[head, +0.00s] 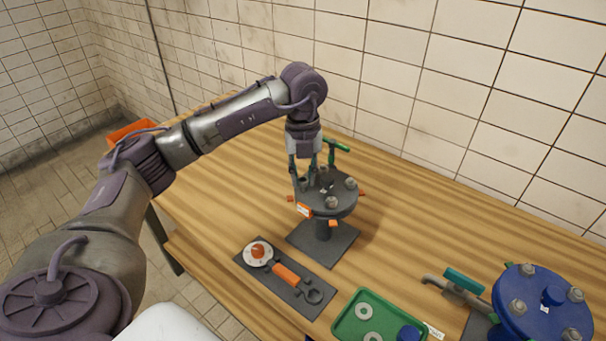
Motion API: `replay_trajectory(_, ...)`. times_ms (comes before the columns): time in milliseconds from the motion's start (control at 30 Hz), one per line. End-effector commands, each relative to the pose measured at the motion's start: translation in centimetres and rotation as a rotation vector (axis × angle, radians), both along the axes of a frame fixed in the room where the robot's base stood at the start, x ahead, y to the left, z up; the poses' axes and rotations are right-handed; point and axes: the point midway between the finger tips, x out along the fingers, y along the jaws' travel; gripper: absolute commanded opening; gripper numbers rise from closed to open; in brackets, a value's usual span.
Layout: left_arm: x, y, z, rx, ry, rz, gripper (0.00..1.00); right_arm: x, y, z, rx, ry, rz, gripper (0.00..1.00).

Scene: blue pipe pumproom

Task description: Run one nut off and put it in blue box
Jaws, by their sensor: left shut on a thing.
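A dark grey round flange (330,205) stands on a post above a grey base plate (322,243), with several pale nuts on top, such as one nut (331,202) at its front and another nut (351,183) at its right. My left gripper (305,180) points down at the back left of the flange and is shut on a nut there, mostly hidden by the fingers. I cannot tell whether that nut is still on its stud. No blue box is clearly in view. My right gripper is not in view.
A green tray (343,329) with washers is at the front. A dark mat (308,306) holds an orange-handled wrench (287,275). A blue flange (541,318) with several nuts and a teal-handled valve (463,280) stand right. A green handle (338,146) rises behind the grey flange.

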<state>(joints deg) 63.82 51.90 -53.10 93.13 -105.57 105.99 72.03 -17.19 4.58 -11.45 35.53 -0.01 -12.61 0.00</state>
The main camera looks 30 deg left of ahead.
Motion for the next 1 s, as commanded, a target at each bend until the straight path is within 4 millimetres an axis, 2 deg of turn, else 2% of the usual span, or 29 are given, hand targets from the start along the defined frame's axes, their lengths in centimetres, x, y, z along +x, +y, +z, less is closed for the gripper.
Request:
replay_trajectory(433,0.0,0.0,0.9,-0.001,-0.001,0.0,0.0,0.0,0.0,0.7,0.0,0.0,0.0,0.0)
replay_trajectory(1000,0.0,0.0,4.4,0.0,-0.001,0.0,0.0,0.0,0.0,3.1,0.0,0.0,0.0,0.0)
